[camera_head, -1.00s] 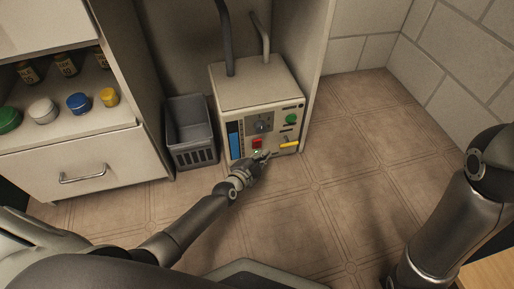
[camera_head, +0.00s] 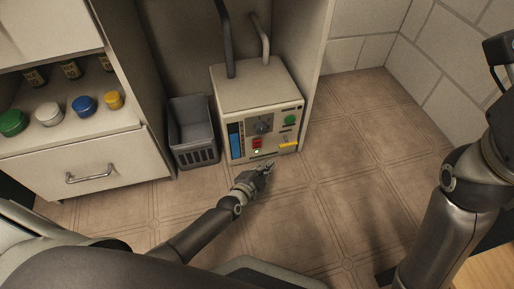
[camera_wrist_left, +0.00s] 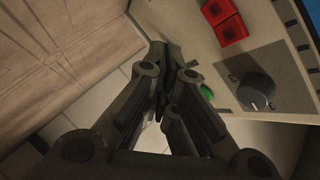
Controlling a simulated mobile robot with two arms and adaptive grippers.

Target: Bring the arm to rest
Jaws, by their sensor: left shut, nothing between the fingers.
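My left gripper (camera_head: 267,168) is in front of the lower front of a cream control box (camera_head: 258,95), over the tiled floor and apart from the panel. Its fingers are shut and empty. In the left wrist view the closed fingers (camera_wrist_left: 165,75) fill the middle, with the panel's red switch (camera_wrist_left: 225,22) and dark knob (camera_wrist_left: 256,91) to the right. My right arm rises at the right side of the head view; its gripper is out of the picture.
A drawer cabinet (camera_head: 120,165) with several lidded jars is at the left. The tiled floor (camera_head: 330,190) in the middle is clear.

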